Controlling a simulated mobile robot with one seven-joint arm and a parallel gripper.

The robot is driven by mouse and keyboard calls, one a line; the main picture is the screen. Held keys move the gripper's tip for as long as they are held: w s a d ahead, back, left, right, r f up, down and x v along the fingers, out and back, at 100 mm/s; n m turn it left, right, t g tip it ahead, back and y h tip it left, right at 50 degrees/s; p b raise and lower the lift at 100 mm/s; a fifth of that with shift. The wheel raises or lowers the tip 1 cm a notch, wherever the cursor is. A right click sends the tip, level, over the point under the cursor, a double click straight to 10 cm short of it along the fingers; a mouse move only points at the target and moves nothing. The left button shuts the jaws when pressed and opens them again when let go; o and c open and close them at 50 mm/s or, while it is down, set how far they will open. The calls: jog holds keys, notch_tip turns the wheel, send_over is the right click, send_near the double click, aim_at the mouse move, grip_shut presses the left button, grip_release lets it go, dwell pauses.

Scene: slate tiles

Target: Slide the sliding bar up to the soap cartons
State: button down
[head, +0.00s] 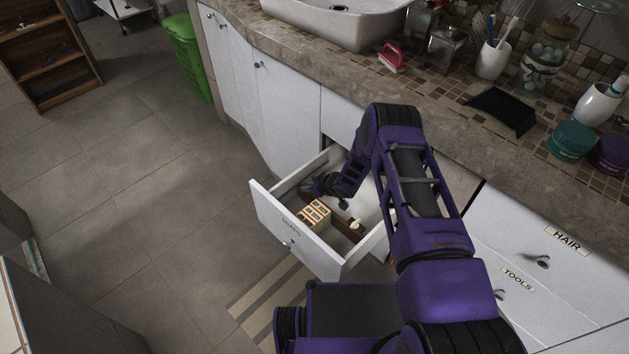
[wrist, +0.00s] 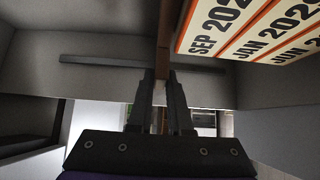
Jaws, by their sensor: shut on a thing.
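The soap cartons (head: 314,214) stand in a block inside the open drawer, near its front panel. In the wrist view the cartons (wrist: 255,28) show dated faces at the upper right. The brown sliding bar (head: 343,227) crosses the drawer behind the cartons. It also shows in the wrist view (wrist: 167,38), rising from between my fingertips just left of the cartons. My gripper (wrist: 163,85) is shut on the bar. In the head view my gripper (head: 325,188) is low in the drawer, partly hidden by my arm. I cannot tell whether bar and cartons touch.
The drawer (head: 278,219) has raised walls close around my gripper. A small pale item (head: 355,224) lies by the bar. The stone counter (head: 330,84) with a sink and toiletries overhangs behind.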

jog(key=shift+s, duration=0.1)
jog(key=c, duration=0.8)
grip_release()
jog(key=shift+c, duration=0.2)
